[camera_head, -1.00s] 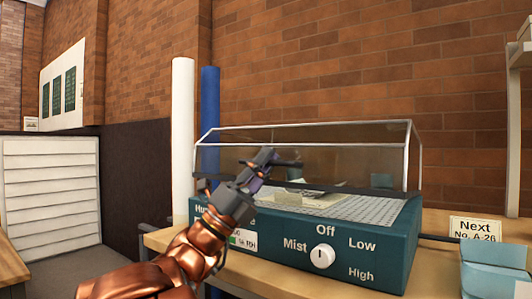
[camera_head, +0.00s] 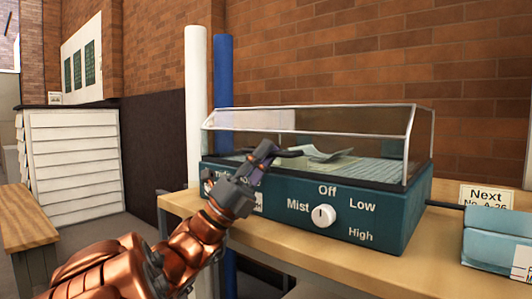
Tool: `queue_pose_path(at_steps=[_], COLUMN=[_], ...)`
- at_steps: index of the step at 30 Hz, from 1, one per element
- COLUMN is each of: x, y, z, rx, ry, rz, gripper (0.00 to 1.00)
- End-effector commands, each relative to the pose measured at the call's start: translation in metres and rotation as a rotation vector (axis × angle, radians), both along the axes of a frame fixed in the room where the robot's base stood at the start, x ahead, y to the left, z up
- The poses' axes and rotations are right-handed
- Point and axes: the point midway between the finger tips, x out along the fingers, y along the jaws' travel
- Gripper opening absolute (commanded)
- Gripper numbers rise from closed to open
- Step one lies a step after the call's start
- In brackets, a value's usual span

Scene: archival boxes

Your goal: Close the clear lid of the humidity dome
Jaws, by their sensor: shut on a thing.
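The humidity dome has a teal base (camera_head: 275,210) with a white knob (camera_head: 323,215) on its front, pointing near Off. Its clear lid (camera_head: 365,120), with pale frame edges, stands over the grey mesh tray. The gripper hides part of the front edge. A curled paper sheet (camera_head: 322,153) shows inside.
The dome stands on a wooden bench (camera_head: 300,252). A blue box (camera_head: 496,240) and a "Next" card (camera_head: 486,196) are at the right. White (camera_head: 196,100) and blue (camera_head: 224,75) rolls stand upright at the left, behind the dome. A brick wall is behind.

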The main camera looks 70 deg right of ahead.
Motion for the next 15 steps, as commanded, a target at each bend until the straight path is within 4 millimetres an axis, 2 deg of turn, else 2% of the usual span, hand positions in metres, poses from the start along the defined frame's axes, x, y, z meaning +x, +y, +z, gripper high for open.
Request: queue_pose_path(at_steps=[4, 5, 8, 15], x=[-0.0013, -0.0014, -0.0016, -0.0018], y=[-0.0025, -0.0026, -0.0029, -0.0023], z=[-0.006, -0.0062, -0.0059, -0.0038], rx=[0.013, 0.013, 0.013, 0.009], ry=[-0.002, -0.002, -0.002, -0.001], rz=[-0.004, -0.005, -0.005, -0.005], gripper=[0.0, 0.13, 0.23, 0.23])
